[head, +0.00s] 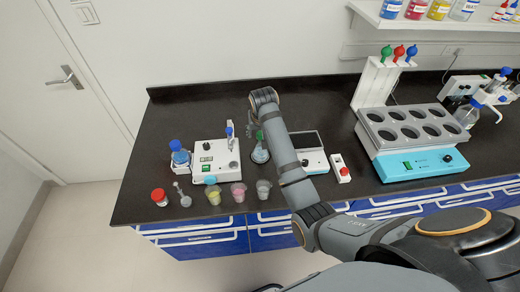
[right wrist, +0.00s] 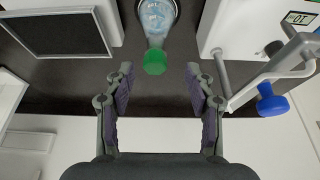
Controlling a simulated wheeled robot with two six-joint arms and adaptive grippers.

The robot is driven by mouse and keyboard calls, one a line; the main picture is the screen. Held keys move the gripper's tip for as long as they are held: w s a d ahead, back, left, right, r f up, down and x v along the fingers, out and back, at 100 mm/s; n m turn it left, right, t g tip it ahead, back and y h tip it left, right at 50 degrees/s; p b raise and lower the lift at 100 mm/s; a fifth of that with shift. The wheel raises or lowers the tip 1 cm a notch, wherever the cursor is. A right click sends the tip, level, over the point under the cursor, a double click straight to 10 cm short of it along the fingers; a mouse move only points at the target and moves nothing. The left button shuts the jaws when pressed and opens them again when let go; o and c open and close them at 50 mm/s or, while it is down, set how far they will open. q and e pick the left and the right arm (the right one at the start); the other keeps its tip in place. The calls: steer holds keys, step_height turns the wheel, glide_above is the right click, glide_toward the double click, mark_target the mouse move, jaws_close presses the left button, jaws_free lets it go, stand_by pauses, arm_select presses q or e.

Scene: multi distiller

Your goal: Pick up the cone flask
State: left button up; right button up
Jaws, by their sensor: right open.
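The cone flask (head: 260,154) is clear with a green stopper and stands upright on the dark bench, partly hidden by my right arm in the head view. In the right wrist view the flask (right wrist: 157,16) is at the top centre, its green stopper (right wrist: 155,62) pointing towards my gripper. My right gripper (right wrist: 158,76) is open, with one finger on each side of the stopper's line. The fingertips appear just short of the stopper and nothing is between them. My left gripper is not in view.
A white device with a blue-capped bottle (head: 180,154) stands left of the flask; a device with a dark plate (head: 306,140) stands right. Several small cups, including a pink one (head: 238,192), line the front edge. A rack with round wells (head: 410,128) stands further right.

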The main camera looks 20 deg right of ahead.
mark_target(261, 138)
steer(key=shift+x, duration=1.2)
steer(key=shift+w+f, duration=0.2)
steer(key=shift+f, duration=0.1)
steer(key=shift+w+d+f, duration=0.1)
steer(key=shift+w+d+f+p, duration=0.2)
steer(key=shift+f+p, duration=0.25)
steer(key=shift+p, duration=0.1)
steer(key=shift+w+d+f+p, duration=0.15)
steer(key=shift+d+f+p, duration=0.05)
steer(key=shift+f+p, duration=0.3)
steer(key=shift+x, duration=1.1)
steer(key=shift+w+f, duration=0.1)
steer(key=shift+f, duration=0.25)
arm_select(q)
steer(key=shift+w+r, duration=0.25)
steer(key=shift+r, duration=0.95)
arm_select(e)
steer(key=shift+r, duration=0.1)
jaws_close()
